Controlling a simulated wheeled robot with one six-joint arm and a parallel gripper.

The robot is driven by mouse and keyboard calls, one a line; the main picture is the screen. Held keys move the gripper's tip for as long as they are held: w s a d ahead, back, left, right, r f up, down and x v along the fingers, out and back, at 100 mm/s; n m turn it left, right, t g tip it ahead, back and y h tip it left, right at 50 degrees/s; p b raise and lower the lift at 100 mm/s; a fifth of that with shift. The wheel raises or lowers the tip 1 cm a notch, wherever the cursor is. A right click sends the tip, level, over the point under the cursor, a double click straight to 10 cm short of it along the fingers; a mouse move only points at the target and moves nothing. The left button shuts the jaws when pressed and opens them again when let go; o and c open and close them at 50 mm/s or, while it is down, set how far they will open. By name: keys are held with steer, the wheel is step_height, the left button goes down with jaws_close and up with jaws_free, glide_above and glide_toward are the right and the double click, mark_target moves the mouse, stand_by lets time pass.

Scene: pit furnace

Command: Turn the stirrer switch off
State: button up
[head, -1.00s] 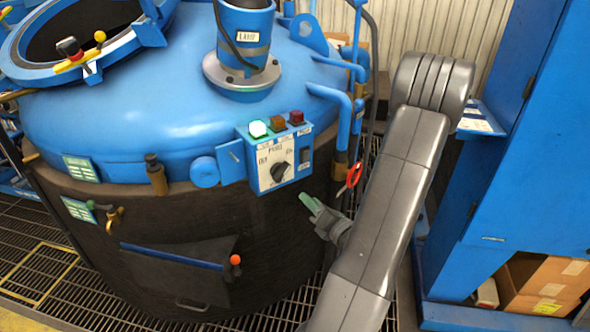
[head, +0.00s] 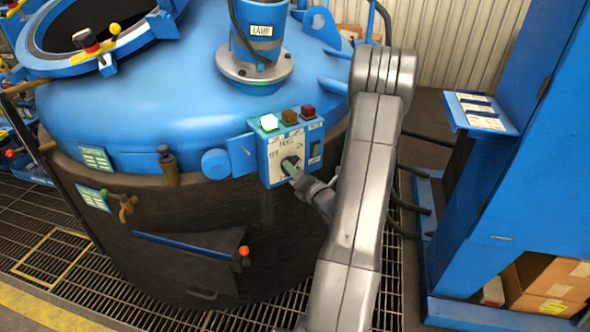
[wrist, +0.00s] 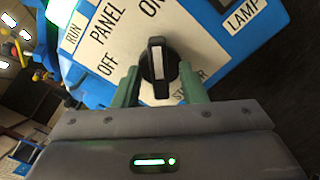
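The stirrer switch is a black rotary knob with a white pointer line (wrist: 157,68) on a white panel plate (wrist: 112,50) marked OFF and ON. In the wrist view the line stands nearly upright, between the OFF and ON labels. The plate sits on a blue control box (head: 263,164) on the furnace side. My gripper (wrist: 160,82) has its green fingers on either side of the knob, with small gaps showing, so it looks open around it. In the head view my gripper (head: 291,169) reaches the knob from the lower right and partly hides it.
A lit green lamp (head: 269,122), a dark amber lamp (head: 289,117) and a dark red lamp (head: 308,111) top the box. A dark rocker labelled LAMP (head: 314,152) is right of the knob. The blue furnace lid (head: 150,90) rises behind; a blue cabinet (head: 530,170) stands right.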

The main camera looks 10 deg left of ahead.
steer(key=shift+w, duration=0.1)
jaws_close()
steer(key=shift+f+b, duration=0.1)
steer(key=shift+b, duration=0.35)
steer(key=n+b, duration=1.7)
steer(key=b, duration=0.6)
steer(key=shift+a+n+b, duration=0.1)
steer(key=shift+n+b, duration=0.2)
steer(key=shift+n, duration=0.1)
